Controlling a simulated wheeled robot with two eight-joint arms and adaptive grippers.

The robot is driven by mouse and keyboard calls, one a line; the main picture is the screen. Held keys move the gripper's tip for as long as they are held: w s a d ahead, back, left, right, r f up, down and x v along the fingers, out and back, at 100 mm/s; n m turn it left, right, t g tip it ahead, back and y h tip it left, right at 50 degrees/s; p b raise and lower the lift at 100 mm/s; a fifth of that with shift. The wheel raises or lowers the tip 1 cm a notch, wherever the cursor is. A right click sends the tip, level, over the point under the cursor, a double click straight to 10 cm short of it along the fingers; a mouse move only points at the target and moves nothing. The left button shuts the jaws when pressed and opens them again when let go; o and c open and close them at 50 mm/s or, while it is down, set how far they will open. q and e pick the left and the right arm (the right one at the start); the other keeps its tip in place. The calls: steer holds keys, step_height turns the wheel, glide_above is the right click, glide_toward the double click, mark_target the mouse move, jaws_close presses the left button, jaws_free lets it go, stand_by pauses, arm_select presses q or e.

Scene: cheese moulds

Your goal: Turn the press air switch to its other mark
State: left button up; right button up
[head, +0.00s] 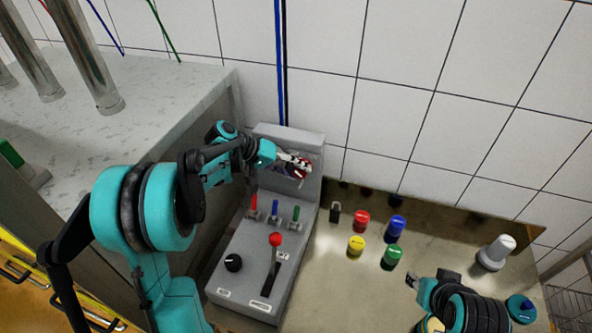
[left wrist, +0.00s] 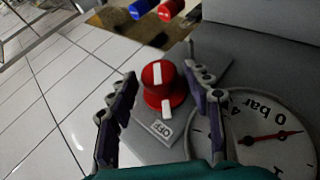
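The press air switch (left wrist: 158,86) is a red round knob with a white line, on the grey console (head: 262,250). In the left wrist view its white line runs roughly in line with a white mark and the OFF label (left wrist: 160,130) below it. My left gripper (left wrist: 161,76) is open, with one finger on each side of the knob; gaps show, so it seems not to grip. In the head view my left gripper (head: 294,161) is at the console's raised back panel and largely hides the knob. My right gripper (head: 428,281) is low at the right, away from the console.
A gauge (left wrist: 262,135) reading bar sits close beside the knob. On the console are a red-tipped lever (head: 275,240), a black knob (head: 234,262) and small coloured levers. Red (head: 361,219), blue (head: 396,226), yellow (head: 356,243) and green (head: 393,254) pieces stand on the counter.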

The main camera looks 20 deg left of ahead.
mark_target(296, 169)
arm_select(q)
step_height(296, 169, up, 10)
stand_by(0.7)
steer(key=shift+f, duration=0.1)
